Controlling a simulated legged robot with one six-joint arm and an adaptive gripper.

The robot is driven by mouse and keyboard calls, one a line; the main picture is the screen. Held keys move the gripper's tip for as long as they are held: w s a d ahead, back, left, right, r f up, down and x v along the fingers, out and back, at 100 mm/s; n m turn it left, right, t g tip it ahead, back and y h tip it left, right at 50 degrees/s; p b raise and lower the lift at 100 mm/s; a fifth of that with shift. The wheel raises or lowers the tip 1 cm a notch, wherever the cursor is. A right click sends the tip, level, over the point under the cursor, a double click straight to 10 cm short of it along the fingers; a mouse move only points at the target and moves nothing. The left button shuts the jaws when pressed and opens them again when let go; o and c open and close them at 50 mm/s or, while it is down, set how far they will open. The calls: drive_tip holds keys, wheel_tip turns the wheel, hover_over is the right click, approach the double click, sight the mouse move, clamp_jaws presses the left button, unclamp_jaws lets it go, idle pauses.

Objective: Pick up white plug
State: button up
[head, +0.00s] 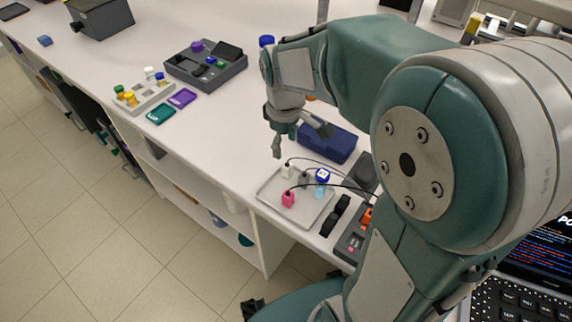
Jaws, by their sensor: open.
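The white plug (287,171) is small and pale, with a dark cable at it. It stands at the upper left of the shallow light-grey tray (270,190) in the head view. My gripper (279,152) is open and empty, pointing down just above and slightly left of the white plug. I see no contact with the plug. A pink plug (288,200) and a grey plug (304,179) are also in the tray, with cables running to the right.
A blue-topped vial (322,176) stands at the tray's right side. A dark blue case (328,142) lies behind the tray. A vial rack (143,97) stands at the left.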

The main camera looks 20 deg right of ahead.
sight(287, 163)
drive_tip(key=f, duration=0.8)
drive_tip(key=shift+s+d+f, duration=0.15)
drive_tip(key=shift+d+f, duration=0.05)
drive_tip(key=shift+c, duration=0.3)
drive_tip(key=c, duration=0.9)
